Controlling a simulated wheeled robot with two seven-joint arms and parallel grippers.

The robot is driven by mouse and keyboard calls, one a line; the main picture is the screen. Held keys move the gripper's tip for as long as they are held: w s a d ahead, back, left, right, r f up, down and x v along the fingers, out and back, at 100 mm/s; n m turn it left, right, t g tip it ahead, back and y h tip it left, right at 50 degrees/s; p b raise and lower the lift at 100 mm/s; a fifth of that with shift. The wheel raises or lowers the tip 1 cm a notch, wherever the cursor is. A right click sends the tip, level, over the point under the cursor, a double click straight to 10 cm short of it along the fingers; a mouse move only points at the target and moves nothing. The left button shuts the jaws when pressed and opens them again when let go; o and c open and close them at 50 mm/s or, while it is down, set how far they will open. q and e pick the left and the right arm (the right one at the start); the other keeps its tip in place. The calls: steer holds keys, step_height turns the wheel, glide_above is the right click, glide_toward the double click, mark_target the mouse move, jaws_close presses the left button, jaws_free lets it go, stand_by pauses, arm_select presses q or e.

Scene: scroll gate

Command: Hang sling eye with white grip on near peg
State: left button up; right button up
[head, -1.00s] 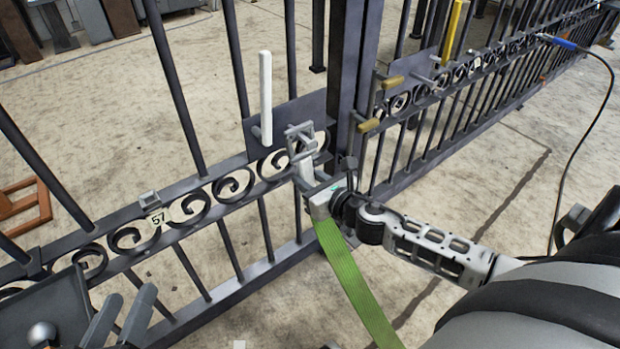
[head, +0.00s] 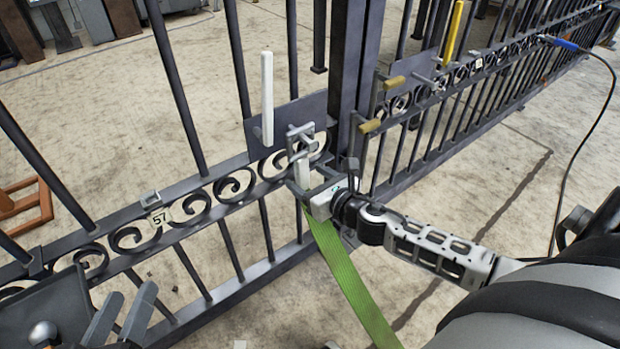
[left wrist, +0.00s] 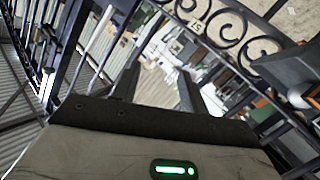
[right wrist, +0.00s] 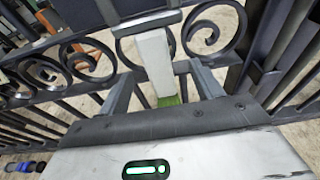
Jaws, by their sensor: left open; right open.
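The white grip (head: 301,172) of the sling stands upright at the near gate plate, the green strap (head: 350,285) running down from it. A grey metal eye (head: 302,133) sits at its top, by the plate; I cannot tell for sure whether it is around the near peg. In the right wrist view, the grip (right wrist: 155,62) is beyond my open fingers, with grey metal (right wrist: 147,22) across its top. My right gripper (head: 307,190) is open just below and in front of the grip. My left gripper (head: 128,297) is open and empty at lower left.
A white upright bar (head: 267,98) stands on the dark plate (head: 312,108). Brass-coloured handles (head: 370,126) are by the gate post (head: 348,75). A yellow bar (head: 453,35) is on the farther gate. A blue-ended cable (head: 562,43) hangs at right.

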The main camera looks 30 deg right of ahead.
mark_target(305, 188)
stand_by(0.4)
steer(key=shift+f, duration=0.1)
steer(key=shift+f+b, duration=0.55)
steer(key=shift+b, duration=0.1)
steer(key=shift+f+b, duration=0.8)
steer(key=shift+f, duration=0.15)
steer(key=shift+f+b, duration=0.35)
steer(key=shift+f, duration=0.05)
arm_select(q)
step_height(305, 188, up, 12)
steer(key=m+t+h+b, duration=0.5)
steer(key=m+h, duration=0.3)
steer(key=m, duration=0.2)
steer(key=shift+w+m+h, duration=0.2)
steer(key=shift+m+h, duration=0.1)
arm_select(e)
step_height(305, 188, down, 7)
steer(key=shift+f, duration=0.2)
